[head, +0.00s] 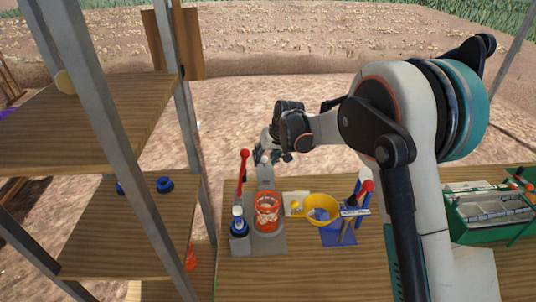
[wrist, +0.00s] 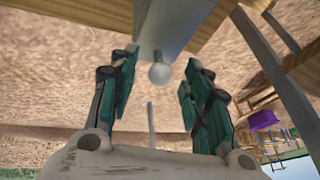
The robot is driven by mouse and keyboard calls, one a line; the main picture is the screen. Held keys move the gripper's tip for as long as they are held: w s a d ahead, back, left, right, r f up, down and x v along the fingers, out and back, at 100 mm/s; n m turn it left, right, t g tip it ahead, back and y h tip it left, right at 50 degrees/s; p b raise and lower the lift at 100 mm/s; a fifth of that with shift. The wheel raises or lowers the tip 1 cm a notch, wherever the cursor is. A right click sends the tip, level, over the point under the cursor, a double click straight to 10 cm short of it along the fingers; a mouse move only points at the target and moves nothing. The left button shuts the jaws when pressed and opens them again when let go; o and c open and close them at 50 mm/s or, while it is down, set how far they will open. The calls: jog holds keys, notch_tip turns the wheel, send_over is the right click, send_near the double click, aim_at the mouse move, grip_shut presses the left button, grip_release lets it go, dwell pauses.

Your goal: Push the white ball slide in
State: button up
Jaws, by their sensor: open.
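The white ball (wrist: 159,75) is a small pale knob at the near end of a grey slide (wrist: 163,25) in the wrist view. The ball lies between the two teal fingers of my gripper (wrist: 160,62), which is open, with a visible gap on each side. In the head view my gripper (head: 276,152) is above the back of a grey elevator device (head: 268,243) on the table. The ball is too small and too close to the fingers to make out surely there.
A wooden shelf with metal posts (head: 100,110) stands at left.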

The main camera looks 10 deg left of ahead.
aim_at(263, 173)
jog(key=shift+f, duration=0.1)
jog(key=shift+c, duration=0.3)
grip_shut()
jog(key=shift+s+d+b, duration=0.1)
jog(key=shift+s+d, duration=0.1)
jog(key=shift+s, duration=0.65)
jog(key=shift+s+d+b, duration=0.15)
jog(key=shift+s+d, duration=0.05)
jog(key=shift+s, duration=0.6)
jog(key=shift+s+d+b, duration=0.1)
jog(key=shift+s+d, duration=0.1)
jog(key=shift+s, duration=0.65)
jog(key=shift+o, duration=0.2)
grip_release()
